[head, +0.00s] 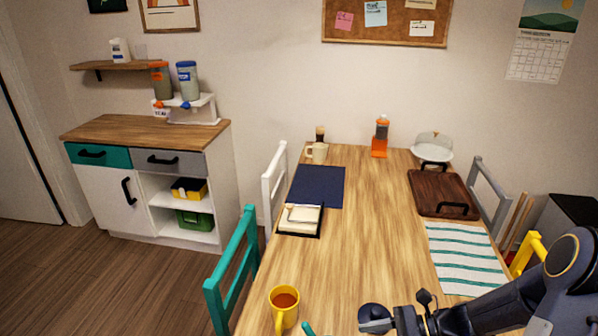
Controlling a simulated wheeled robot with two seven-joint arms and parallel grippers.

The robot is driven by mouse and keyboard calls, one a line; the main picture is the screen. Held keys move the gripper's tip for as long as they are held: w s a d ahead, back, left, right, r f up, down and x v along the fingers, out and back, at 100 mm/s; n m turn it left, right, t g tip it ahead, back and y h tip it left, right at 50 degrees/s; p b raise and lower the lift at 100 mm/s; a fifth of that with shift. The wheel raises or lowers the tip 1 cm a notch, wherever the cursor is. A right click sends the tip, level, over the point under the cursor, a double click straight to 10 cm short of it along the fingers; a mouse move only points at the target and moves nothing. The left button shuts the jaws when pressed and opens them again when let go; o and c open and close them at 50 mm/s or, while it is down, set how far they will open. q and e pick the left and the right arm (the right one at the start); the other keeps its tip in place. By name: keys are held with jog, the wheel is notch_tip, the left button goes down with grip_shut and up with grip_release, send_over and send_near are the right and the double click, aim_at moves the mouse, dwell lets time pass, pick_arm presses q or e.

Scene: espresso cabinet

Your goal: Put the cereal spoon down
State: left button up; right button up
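My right gripper (385,325) comes in from the lower right, low over the near end of the wooden table (345,240). A small dark piece with an oval head (424,297) stands up beside its body. It has a spoon-like shape, but I cannot tell whether it is the cereal spoon or whether the fingers hold it. A dark round thing (374,314) is right at the fingertips, partly covered by a grey finger. I cannot tell whether the fingers are open or shut. My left gripper is not in view.
A yellow mug (284,310) with brown drink stands left of the gripper, with a teal tip (308,328) beside it. A striped cloth (463,255), wooden tray (440,188), navy mat (318,186) and napkin holder (301,219) lie farther back. The table's middle is clear.

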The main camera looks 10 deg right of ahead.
jog(key=s+r+n+t+h, duration=0.3)
jog(key=s+r+n+h, duration=0.6)
jog(key=s+r+n, duration=0.5)
jog(key=s+n, duration=0.1)
jog(key=n, duration=0.5)
jog(key=shift+s+r+n+h, duration=0.25)
jog(key=shift+s+n+h, duration=0.05)
jog(key=shift+s, duration=0.05)
